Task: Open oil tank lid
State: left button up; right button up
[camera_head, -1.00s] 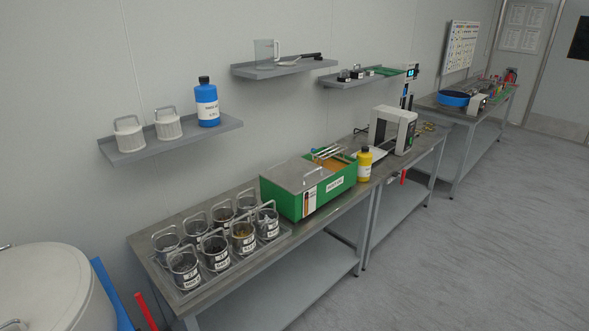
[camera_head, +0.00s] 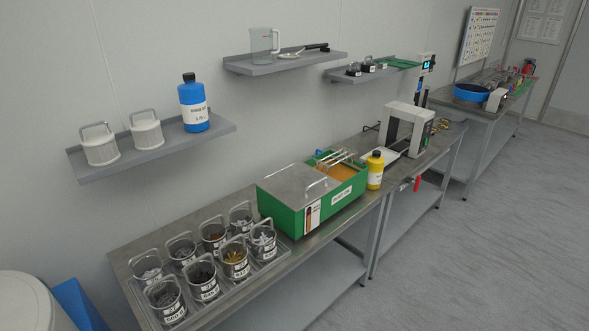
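The green oil tank (camera_head: 334,203) stands on the steel workbench near its middle. Its grey metal lid (camera_head: 284,186) lies flat over the left part and has a bar handle (camera_head: 316,185) on top. The right part of the tank is uncovered, with orange-brown liquid (camera_head: 336,171) and metal rods across it. Neither of my grippers shows in the head view.
Several labelled metal baskets (camera_head: 236,262) stand in a tray left of the tank. A yellow bottle (camera_head: 375,170) stands close to the tank's right end. Wall shelves (camera_head: 165,143) hang above the bench. Open floor (camera_head: 480,270) lies in front.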

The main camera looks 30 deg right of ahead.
aim_at(297, 186)
jog(key=i+l+u, duration=0.1)
jog(key=i+l, duration=0.25)
jog(key=l, duration=0.3)
jog(key=i+l+u, duration=0.15)
jog(key=l, duration=0.2)
